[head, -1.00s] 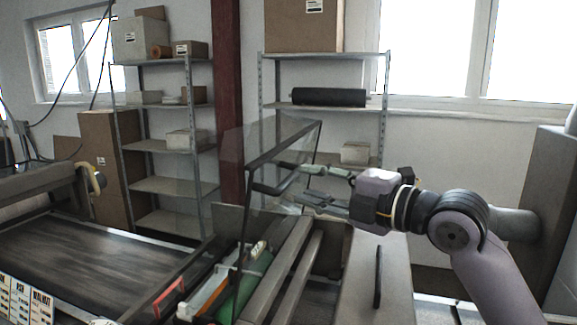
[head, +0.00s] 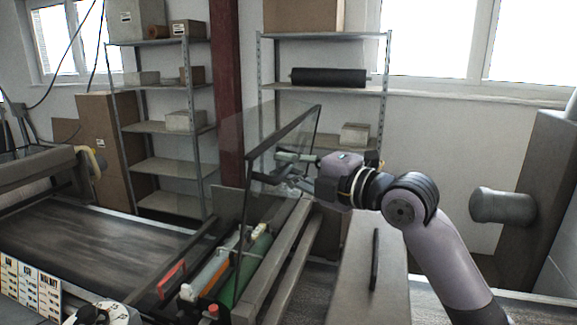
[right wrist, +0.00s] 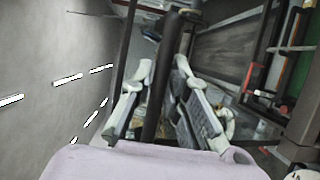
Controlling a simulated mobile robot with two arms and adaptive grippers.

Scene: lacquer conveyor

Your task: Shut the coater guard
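The coater guard (head: 283,137) is a clear panel in a dark frame, standing raised above the coater rollers in the head view. A dark handle bar (head: 268,181) sticks out from it. My right gripper (head: 286,170) is at this handle, on its right side. In the right wrist view a dark bar (right wrist: 160,88) runs between the two fingers of my right gripper (right wrist: 164,66). The fingers look spread around the bar, with narrow gaps; I cannot tell whether either touches it. My left gripper is not in view.
A green roller (head: 243,270) and other rollers lie below the guard. A dark conveyor belt (head: 85,245) is at left. A grey cabinet top (head: 350,255) with a black upright handle is at right. Metal shelves (head: 325,90) stand behind.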

